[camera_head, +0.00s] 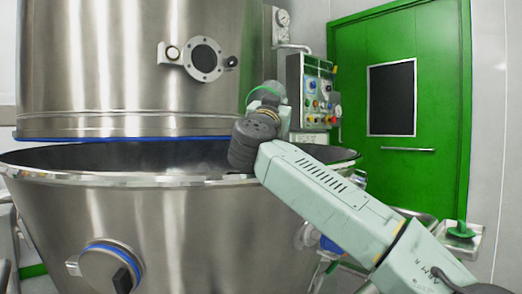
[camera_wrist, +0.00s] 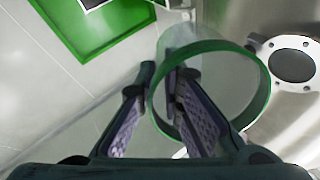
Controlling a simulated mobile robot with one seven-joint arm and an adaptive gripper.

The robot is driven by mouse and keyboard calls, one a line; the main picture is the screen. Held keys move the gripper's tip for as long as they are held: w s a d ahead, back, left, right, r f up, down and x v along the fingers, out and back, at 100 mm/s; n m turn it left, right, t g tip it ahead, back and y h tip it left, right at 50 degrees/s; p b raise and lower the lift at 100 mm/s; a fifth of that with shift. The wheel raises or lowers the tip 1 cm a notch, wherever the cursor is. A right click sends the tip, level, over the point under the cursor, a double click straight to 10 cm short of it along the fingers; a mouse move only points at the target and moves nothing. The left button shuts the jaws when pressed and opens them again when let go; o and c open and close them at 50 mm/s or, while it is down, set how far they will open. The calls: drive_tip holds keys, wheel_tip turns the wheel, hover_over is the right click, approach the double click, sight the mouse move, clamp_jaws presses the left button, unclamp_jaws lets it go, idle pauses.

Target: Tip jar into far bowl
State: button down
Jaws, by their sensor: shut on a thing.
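The jar (camera_wrist: 262,100) is clear with a green rim and fills the middle right of the wrist view, its round mouth facing the camera. My gripper (camera_wrist: 160,76) is shut on its left wall; one finger is outside, the other shows within the ring. What the jar holds cannot be told. In the head view a thin green arc (camera_head: 252,90) of it seems to show beyond my wrist, above the bowl's far right side. The large steel bowl (camera_head: 190,225) is the only bowl in view; its inside is mostly hidden.
A steel cylinder (camera_head: 110,70) with a round port (camera_head: 205,60) hangs over the bowl, leaving a narrow gap. A control panel (camera_head: 313,95) and green door (camera_head: 400,110) stand behind at right. A small tray (camera_head: 473,246) is at far right.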

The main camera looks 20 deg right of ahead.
drive_tip(key=shift+w+d+f+g, duration=0.1)
drive_tip(key=shift+w+f, duration=0.15)
drive_tip(key=shift+f, duration=0.3)
drive_tip(key=shift+w+d+f+g, duration=0.1)
drive_tip(key=shift+w+f, duration=0.1)
drive_tip(key=shift+f, duration=0.4)
drive_tip(key=shift+w+d+f+g, duration=0.1)
drive_tip(key=shift+w+f, duration=0.15)
drive_tip(key=shift+f, duration=0.3)
drive_tip(key=w+f+g+y+p, duration=0.1)
drive_tip(key=p, duration=0.2)
drive_tip(key=w+f+g+y+p, duration=0.1)
drive_tip(key=p, duration=0.2)
drive_tip(key=shift+d+g+p, duration=0.4)
